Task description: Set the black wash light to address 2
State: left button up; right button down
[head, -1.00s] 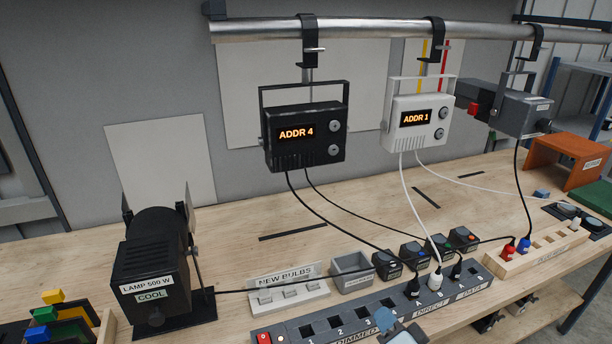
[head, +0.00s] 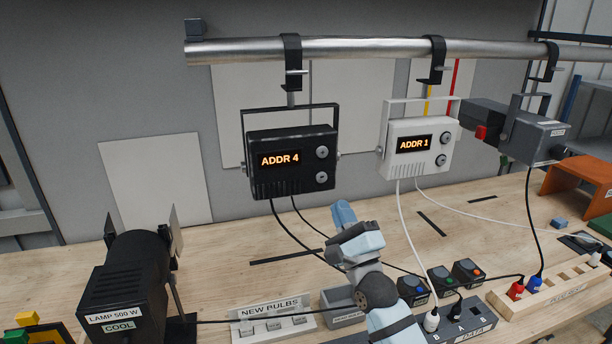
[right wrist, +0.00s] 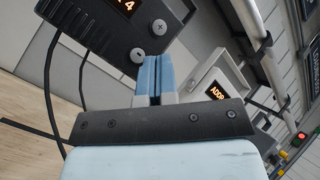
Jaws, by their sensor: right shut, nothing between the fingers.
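The black wash light (head: 290,162) hangs from the metal bar, and its display reads "ADDR 4". Two round buttons, an upper (head: 322,152) and a lower (head: 322,179), sit right of the display. My right gripper (head: 343,212) is shut and empty, below and right of the black light and apart from it in the head view. My left gripper is not in view.
The white wash light (head: 417,148), reading "ADDR 1", hangs to the right of the black one. The metal bar (head: 380,48) runs above both. Cables hang from the lights to the power strip (head: 470,326). A "COOL" lamp (head: 125,285) stands at left on the bench.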

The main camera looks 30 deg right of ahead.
aim_at(322, 178)
jog(key=shift+w+r+m, duration=0.2)
jog(key=shift+r+m, duration=0.1)
jog(key=shift+r, duration=0.15)
jog(key=shift+a, duration=0.1)
jog(key=w+d+b, duration=0.1)
jog(key=w+d, duration=0.1)
jog(key=w, duration=0.6)
jog(key=shift+w, duration=0.3)
jog(key=shift+w, duration=0.1)
dwell(1.7)
jog(key=shift+w+d, duration=0.1)
jog(key=shift+w, duration=0.2)
